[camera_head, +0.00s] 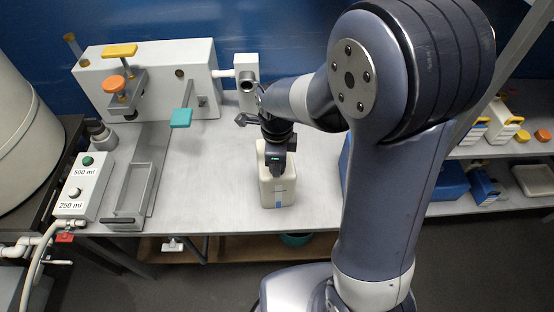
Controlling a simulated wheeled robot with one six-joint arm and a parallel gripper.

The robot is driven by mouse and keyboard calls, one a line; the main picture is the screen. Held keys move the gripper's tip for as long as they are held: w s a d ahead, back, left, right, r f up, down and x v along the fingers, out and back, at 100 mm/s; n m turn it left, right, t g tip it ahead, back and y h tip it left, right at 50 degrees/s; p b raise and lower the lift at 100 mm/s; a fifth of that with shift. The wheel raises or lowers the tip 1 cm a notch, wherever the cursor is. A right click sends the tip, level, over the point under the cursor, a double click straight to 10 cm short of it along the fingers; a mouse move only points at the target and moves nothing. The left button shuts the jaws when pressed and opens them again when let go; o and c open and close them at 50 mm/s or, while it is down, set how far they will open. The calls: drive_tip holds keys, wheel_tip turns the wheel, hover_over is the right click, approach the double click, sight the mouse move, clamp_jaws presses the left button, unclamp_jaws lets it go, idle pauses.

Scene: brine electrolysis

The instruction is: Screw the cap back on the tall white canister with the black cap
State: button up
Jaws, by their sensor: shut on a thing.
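The tall white canister (278,190) stands upright on the grey workbench, near its front edge at the middle of the view. My gripper (276,168) is directly above and in front of the canister's top, pointing down, with a small green light on its body. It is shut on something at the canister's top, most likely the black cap. My gripper hides the cap and the canister's neck, so I cannot tell how the cap sits on it.
A white machine with an orange knob (114,84) and a teal lever (181,118) stands at the back left. A box with buttons (82,187) and a metal tray (130,192) are at the left. The bench around the canister is clear. Shelves with containers are at the right.

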drive_tip(key=m, duration=0.4)
drive_tip(key=shift+m, duration=0.9)
drive_tip(key=m, duration=0.3)
drive_tip(key=shift+m, duration=0.4)
drive_tip(key=shift+r+m+p, duration=0.15)
drive_tip(key=shift+m+p, duration=0.25)
drive_tip(key=shift+p, duration=0.05)
drive_tip(key=shift+w+r+p, duration=0.1)
drive_tip(key=shift+w+p, duration=0.05)
drive_tip(key=shift+p, duration=0.8)
drive_tip(key=shift+p, duration=0.85)
drive_tip(key=p, duration=0.5)
drive_tip(key=shift+m, duration=0.4)
